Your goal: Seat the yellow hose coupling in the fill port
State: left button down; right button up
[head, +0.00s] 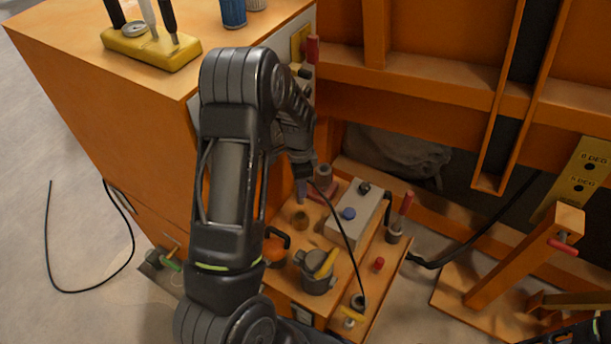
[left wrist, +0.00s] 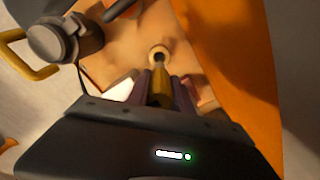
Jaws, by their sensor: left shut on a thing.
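My left gripper (head: 302,190) points down above the orange deck and is shut. In the left wrist view its fingers (left wrist: 160,90) grip a yellowish-brown piece that looks like the yellow hose coupling (left wrist: 159,93). A round collar with a dark hole, which looks like the fill port (left wrist: 159,53), lies just beyond the coupling's tip. It shows in the head view as a brownish ring (head: 301,219) just below the fingers. I cannot tell whether tip and ring touch; the coupling does not look seated.
A black hose (head: 347,240) runs across the deck. A tall orange cabinet (head: 105,110) rises on the left.

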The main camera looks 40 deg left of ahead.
pick_arm(q)
jog(key=shift+s+r, duration=0.1)
dwell(0.3)
jog(key=shift+f+b, duration=0.25)
jog(key=shift+b, duration=0.15)
jog(key=shift+f+b, duration=2.2)
jog(key=shift+f, duration=0.5)
jog(key=shift+b, duration=0.45)
jog(key=shift+f+b, duration=2.2)
jog(key=shift+f, duration=0.45)
jog(key=c, duration=1.1)
grip_release()
